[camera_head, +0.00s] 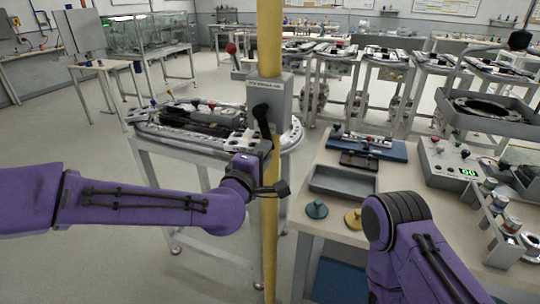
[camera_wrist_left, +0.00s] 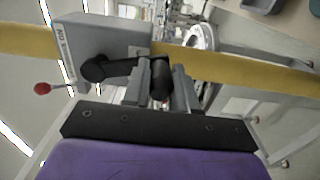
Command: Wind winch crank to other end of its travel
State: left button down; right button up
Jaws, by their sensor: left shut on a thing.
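The winch is a grey box (camera_head: 284,92) on a yellow post (camera_head: 269,38). Its black crank (camera_head: 262,117) hangs down from the pivot on the front face. In the left wrist view the crank arm (camera_wrist_left: 118,68) runs from the round hub to a black handle (camera_wrist_left: 161,82). My left gripper (camera_wrist_left: 160,88) is shut on that handle, one finger on each side. In the head view my left gripper (camera_head: 258,146) is at the crank's lower end, partly hidden by the wrist. The right arm shows at lower right, but its gripper does not.
A red-knobbed lever (camera_head: 231,49) sticks out left of the winch box. A ring-shaped track table (camera_head: 160,130) stands behind the post. A workbench (camera_head: 325,235) at right holds a grey tray (camera_head: 343,182) and a control box (camera_head: 447,160). Open floor lies at left.

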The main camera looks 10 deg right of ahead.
pick_arm(q)
jog(key=shift+w+a+f, duration=0.1)
jog(key=shift+a+f, duration=0.15)
jog(key=shift+f, duration=0.15)
jog(key=c, duration=0.9)
grip_release()
jog(key=shift+a+r, duration=0.15)
jog(key=b+v, duration=0.2)
jog(key=v, duration=0.8)
jog(key=shift+s, duration=0.25)
jog(key=shift+a, duration=0.1)
